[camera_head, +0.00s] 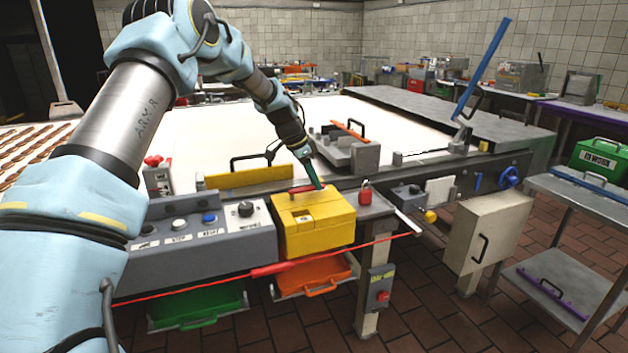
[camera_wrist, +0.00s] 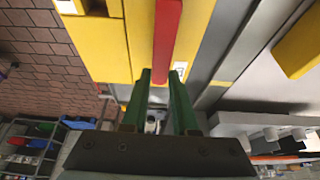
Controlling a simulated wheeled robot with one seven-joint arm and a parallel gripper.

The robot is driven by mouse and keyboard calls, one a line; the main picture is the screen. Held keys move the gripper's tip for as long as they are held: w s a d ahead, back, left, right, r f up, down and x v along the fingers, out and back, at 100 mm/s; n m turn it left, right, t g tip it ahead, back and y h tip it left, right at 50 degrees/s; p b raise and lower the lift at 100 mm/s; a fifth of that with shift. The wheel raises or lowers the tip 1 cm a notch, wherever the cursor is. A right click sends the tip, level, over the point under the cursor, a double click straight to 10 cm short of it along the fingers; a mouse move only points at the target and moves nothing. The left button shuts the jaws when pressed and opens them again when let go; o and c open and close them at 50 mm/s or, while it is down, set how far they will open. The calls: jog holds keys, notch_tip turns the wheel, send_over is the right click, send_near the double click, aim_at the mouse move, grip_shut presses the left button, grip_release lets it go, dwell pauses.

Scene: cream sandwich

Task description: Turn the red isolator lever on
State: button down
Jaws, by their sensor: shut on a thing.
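A yellow isolator box (camera_head: 322,232) stands on the bench ledge right of the grey button console. Its red lever (camera_head: 302,188) shows as a thin strip along the back of the box's top. In the wrist view the red lever (camera_wrist: 167,40) runs as a straight bar along the yellow box (camera_wrist: 100,45), its near end between my green fingertips. My gripper (camera_head: 317,183) reaches down to the lever from above and behind. In the wrist view my gripper (camera_wrist: 160,80) is shut on the lever's end. The fingers partly hide the lever's tip.
A grey console (camera_head: 190,238) with buttons and a knob is left of the box. A red padlock (camera_head: 365,192) stands close on its right. A black handle on a yellow bar (camera_head: 248,177) is behind left. A red cord (camera_head: 345,250) crosses in front.

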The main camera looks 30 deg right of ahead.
jog(key=shift+s, duration=0.1)
jog(key=s+m+b, duration=0.1)
jog(key=m, duration=0.1)
jog(key=s+m+g+b, duration=0.1)
jog(key=m, duration=0.1)
jog(key=shift+a+y, duration=0.3)
jog(key=shift+a, duration=0.05)
jog(key=m, duration=0.1)
jog(key=s+a+m+g, duration=0.1)
jog(key=shift+s+m, duration=0.1)
jog(key=shift+m, duration=0.2)
jog(key=m, duration=0.1)
jog(key=s+a+m+g+y, duration=0.1)
jog(key=shift+s+m, duration=0.1)
jog(key=shift+m, duration=0.3)
jog(key=a+m+y, duration=0.1)
jog(key=m, duration=0.1)
jog(key=s+a+m, duration=0.1)
jog(key=m, duration=0.1)
jog(key=shift+a+g+y+p, duration=0.2)
jog(key=shift+g+y+p, duration=0.1)
jog(key=shift+g+y, duration=0.1)
jog(key=shift+a+m+y+p, duration=0.25)
jog(key=shift+a+m+y, duration=0.3)
jog(key=shift+m, duration=0.65)
jog(key=shift+a+m+y+p, duration=0.3)
jog(key=shift+a+m, duration=0.35)
jog(key=shift+m, duration=0.55)
jog(key=c, duration=0.7)
grip_release()
